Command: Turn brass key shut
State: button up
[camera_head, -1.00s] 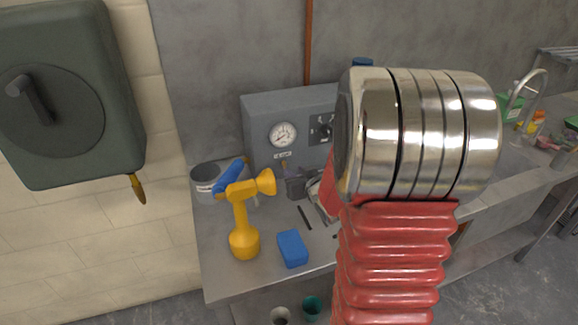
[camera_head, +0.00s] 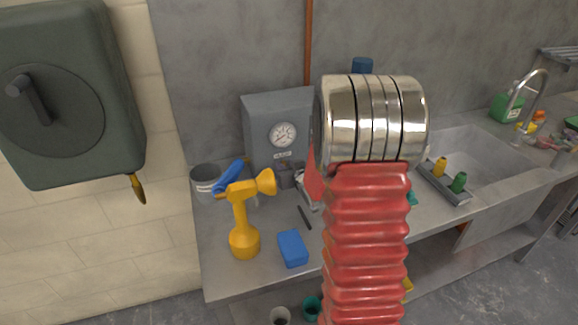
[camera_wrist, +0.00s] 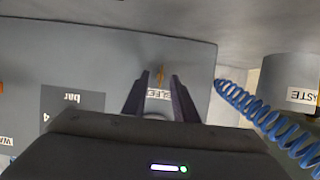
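The small brass key (camera_wrist: 162,73) is on the grey panel box (camera_head: 262,108), by a white label that reads upside down in the wrist view. In the wrist view it looks narrow and upright, in line with the gap between my fingertips. My gripper (camera_wrist: 160,76) is open, with its two dark fingers either side of the key in the picture. I cannot tell whether the tips reach around the key or stop short. In the head view my gripper (camera_head: 288,170) is just below the panel's label, and the key is not clearly seen there.
A round gauge (camera_head: 283,134) is on the panel. A yellow bottle (camera_head: 243,225), blue block (camera_head: 292,248) and grey tub (camera_head: 206,181) stand on the bench. A blue coiled hose (camera_wrist: 262,112) hangs beside the panel, near a waste container (camera_wrist: 291,82). My red arm covers the bench's middle.

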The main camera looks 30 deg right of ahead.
grip_shut()
jog(key=shift+s+d, duration=0.1)
jog(key=shift+d, duration=0.35)
jog(key=shift+a, duration=0.3)
